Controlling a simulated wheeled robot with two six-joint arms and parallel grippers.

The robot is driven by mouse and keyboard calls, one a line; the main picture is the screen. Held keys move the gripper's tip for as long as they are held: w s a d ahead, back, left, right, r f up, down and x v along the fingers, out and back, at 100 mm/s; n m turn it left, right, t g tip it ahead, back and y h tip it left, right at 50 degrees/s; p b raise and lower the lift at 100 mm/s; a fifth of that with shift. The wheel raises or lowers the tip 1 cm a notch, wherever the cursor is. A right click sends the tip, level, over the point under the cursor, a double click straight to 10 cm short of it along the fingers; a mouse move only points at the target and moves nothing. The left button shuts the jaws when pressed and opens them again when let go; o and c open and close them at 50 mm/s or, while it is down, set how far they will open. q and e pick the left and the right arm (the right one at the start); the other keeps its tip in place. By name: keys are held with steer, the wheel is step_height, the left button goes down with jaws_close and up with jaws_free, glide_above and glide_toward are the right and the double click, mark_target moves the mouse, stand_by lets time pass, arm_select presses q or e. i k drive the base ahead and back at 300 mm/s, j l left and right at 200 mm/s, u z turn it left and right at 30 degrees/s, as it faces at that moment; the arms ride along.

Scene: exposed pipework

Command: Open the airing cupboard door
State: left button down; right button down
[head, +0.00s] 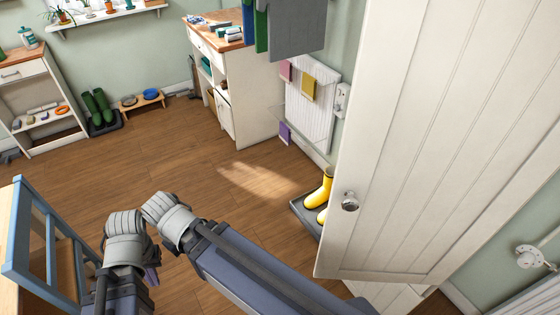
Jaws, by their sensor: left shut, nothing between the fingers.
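The white panelled door (430,140) fills the right of the head view. Its round metal knob (350,201) is near its left edge. No gap at its edge shows clearly, so I cannot tell whether it is ajar. My left arm is folded at the lower left, well to the left of the knob. Only a small dark part of my left gripper (151,276) seems to show beside the arm links; it is shut and empty, apart from the door. My right gripper is not in view.
Yellow boots (318,190) on a dark tray (302,214) stand just left of the door, partly hidden by it. A blue wooden frame (35,240) is at the lower left. A white cabinet (240,95) stands farther back. The wooden floor (215,150) between is clear.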

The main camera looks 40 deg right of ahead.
mark_target(453, 122)
steer(key=i+j+z, duration=0.1)
steer(key=i, duration=0.8)
steer(key=i+z, duration=0.2)
steer(key=z, duration=0.2)
steer(key=i+z, duration=0.35)
steer(key=i+j+z, duration=0.1)
steer(key=z, duration=0.3)
steer(key=i+j+z, duration=0.2)
steer(key=z, duration=0.15)
steer(key=i+j+z, duration=0.15)
steer(key=z, duration=0.25)
steer(key=i+j+z, duration=0.15)
steer(key=z, duration=0.25)
steer(key=i+j+z, duration=0.15)
steer(key=z, duration=0.25)
steer(key=j+z, duration=0.4)
steer(key=i+j+z, duration=0.1)
steer(key=z, duration=0.3)
steer(key=j+z, duration=0.45)
steer(key=j, duration=0.35)
steer(key=k+j+z, duration=0.15)
steer(key=j+z, duration=0.25)
steer(key=j, duration=0.35)
